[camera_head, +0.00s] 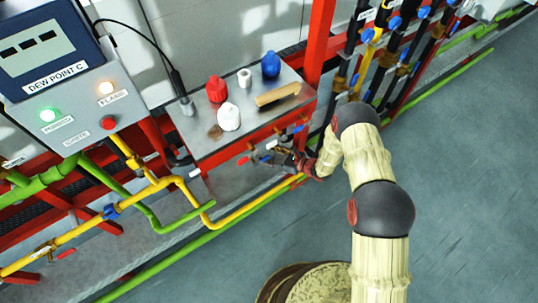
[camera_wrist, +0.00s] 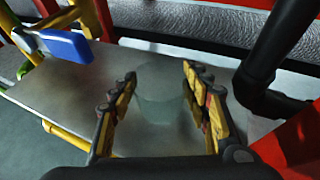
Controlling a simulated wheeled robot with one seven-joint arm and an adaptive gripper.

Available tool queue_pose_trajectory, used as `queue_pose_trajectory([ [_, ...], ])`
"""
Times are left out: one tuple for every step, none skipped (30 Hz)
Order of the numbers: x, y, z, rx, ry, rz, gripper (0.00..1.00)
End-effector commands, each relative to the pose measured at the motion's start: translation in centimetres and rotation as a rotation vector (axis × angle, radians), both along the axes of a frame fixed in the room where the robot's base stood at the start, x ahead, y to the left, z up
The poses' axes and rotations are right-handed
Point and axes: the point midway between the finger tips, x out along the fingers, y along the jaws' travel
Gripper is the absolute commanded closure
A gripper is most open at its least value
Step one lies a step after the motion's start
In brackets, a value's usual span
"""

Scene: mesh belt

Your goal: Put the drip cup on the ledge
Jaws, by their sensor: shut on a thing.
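My gripper (camera_head: 300,163) is low, just in front of and below the front right edge of a metal shelf. In the wrist view its fingers (camera_wrist: 162,105) are on both sides of a pale, see-through cup, seemingly the drip cup (camera_wrist: 162,82), and are shut on it. The cup's outline is faint, and I cannot tell if its base touches anything. Behind and below it lies a flat grey surface (camera_wrist: 65,95), seemingly the low ledge along the wall. The cup cannot be made out in the head view.
The metal shelf (camera_head: 203,145) holds a red bottle (camera_head: 216,90), white bottle (camera_head: 229,117), blue bottle (camera_head: 270,65), small white cup (camera_head: 244,77) and brush (camera_head: 278,94). A blue valve handle (camera_wrist: 66,45) and black pipe (camera_wrist: 275,55) flank my gripper. Yellow pipe (camera_head: 250,207) runs low.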

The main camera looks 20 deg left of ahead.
Motion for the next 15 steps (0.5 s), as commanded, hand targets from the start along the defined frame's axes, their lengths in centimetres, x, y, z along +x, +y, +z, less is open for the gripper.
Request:
queue_pose_trajectory([
  [0.00, 0.00, 0.07, 0.000, 0.000, 0.000, 0.74],
  [0.00, -0.01, 0.06, 0.000, 0.000, 0.000, 0.74],
  [-0.01, -0.01, -0.01, 0.000, 0.000, 0.000, 0.74],
  [-0.01, -0.01, -0.09, 0.000, 0.000, 0.000, 0.74],
  [-0.01, -0.01, -0.21, 0.000, 0.000, 0.000, 0.74],
  [-0.01, -0.01, -0.35, 0.000, 0.000, 0.000, 0.74],
  [-0.02, -0.01, -0.31, 0.000, 0.001, 0.000, 0.52],
  [-0.03, -0.02, -0.26, 0.000, 0.001, 0.000, 0.50],
  [-0.03, -0.02, -0.24, 0.000, 0.001, 0.000, 0.48],
  [-0.03, -0.02, -0.24, 0.000, 0.001, 0.000, 0.46],
  [-0.02, -0.01, -0.23, 0.000, 0.001, 0.000, 0.44],
  [-0.03, -0.02, -0.23, 0.000, 0.001, 0.000, 0.42],
  [-0.03, -0.02, -0.22, 0.000, 0.001, 0.000, 0.40],
  [-0.03, -0.02, -0.22, 0.000, 0.001, 0.000, 0.39],
  [-0.03, -0.02, -0.22, 0.000, 0.001, 0.000, 0.36],
])
